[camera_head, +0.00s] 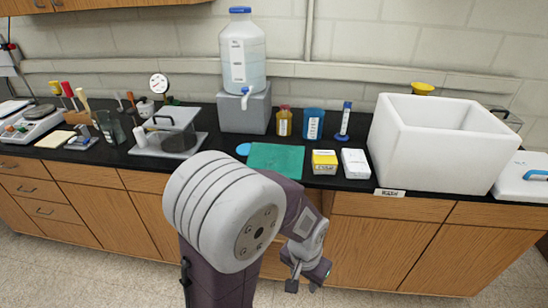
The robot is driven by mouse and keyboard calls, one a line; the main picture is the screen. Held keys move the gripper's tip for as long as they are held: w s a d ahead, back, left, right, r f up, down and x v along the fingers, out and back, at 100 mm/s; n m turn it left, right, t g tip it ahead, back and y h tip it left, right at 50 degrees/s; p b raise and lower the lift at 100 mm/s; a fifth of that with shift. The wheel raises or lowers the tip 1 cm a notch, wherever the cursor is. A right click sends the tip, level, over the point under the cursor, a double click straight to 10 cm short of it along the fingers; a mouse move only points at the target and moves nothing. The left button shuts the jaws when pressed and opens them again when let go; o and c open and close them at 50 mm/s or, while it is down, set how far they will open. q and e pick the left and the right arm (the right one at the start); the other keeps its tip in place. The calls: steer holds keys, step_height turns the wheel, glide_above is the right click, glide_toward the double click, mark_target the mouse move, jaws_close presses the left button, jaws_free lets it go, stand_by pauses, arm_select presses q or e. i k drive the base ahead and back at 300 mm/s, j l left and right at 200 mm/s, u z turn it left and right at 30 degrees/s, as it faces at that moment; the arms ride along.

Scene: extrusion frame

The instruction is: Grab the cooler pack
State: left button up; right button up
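No item is clearly readable as the cooler pack. A small flat blue item (243,149) lies at the left edge of the green mat (276,158), too small to identify. A large white open foam box (432,150) stands on the right of the black counter, and its inside floor is hidden. My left gripper (303,287) hangs in front of the wooden cabinets, below the counter edge, pointing down. Its fingers look apart with nothing between them. My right gripper is out of view.
A yellow box (324,162) and a white box (355,163) sit between mat and foam box. A white lid-like piece (522,180) lies at far right. A water jug (242,54) stands on a grey block (244,110). Bottles and a scale (30,124) crowd the counter.

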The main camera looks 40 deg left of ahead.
mark_target(355, 166)
steer(key=u, duration=0.65)
steer(key=i+u, duration=0.3)
steer(key=i, duration=0.6)
steer(key=j, duration=0.1)
